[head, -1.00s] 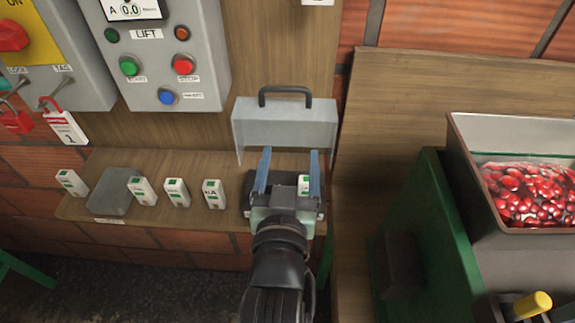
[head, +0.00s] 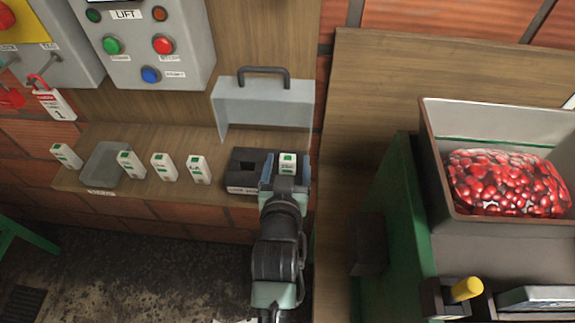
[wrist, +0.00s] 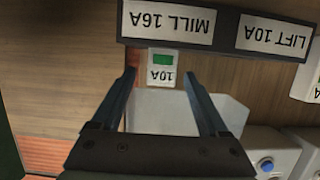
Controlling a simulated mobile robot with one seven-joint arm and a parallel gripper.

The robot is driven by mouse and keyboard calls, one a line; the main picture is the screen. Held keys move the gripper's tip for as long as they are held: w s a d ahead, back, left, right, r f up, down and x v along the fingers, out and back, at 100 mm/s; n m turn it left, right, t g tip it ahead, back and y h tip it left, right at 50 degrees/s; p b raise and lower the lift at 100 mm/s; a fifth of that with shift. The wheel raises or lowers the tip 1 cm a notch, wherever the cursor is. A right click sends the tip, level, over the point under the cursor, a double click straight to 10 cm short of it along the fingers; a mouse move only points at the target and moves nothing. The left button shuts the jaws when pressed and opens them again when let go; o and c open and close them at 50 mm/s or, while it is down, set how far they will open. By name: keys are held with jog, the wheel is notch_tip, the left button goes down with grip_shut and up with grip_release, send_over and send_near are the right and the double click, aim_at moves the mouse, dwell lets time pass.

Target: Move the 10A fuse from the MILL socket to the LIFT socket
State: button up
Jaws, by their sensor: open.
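The 10A fuse (head: 287,160), white with a green mark, stands in the right-hand, MILL socket of the dark fuse block (head: 235,183). In the wrist view the fuse (wrist: 161,66) reads "10A" upside down, by the "MILL 16A" label (wrist: 168,22). The "LIFT 10A" label (wrist: 274,36) is beside that. The left-hand, LIFT socket (head: 247,160) looks dark and empty. My gripper (head: 286,170) is open, with its blue fingers on either side of the fuse. In the wrist view my gripper (wrist: 160,78) is open with the fuse between or just beyond its fingertips; contact is unclear.
A raised grey cover (head: 262,105) with a black handle stands behind the block. Several white fuses (head: 199,169) and a shallow grey tray (head: 101,166) lie left on the wooden shelf. A control panel (head: 150,45) is above. A green machine (head: 395,200) with a red-filled hopper stands right.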

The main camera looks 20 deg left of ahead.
aim_at(289, 152)
jog(key=shift+p+x, duration=0.5)
jog(key=shift+x, duration=1.9)
grip_shut()
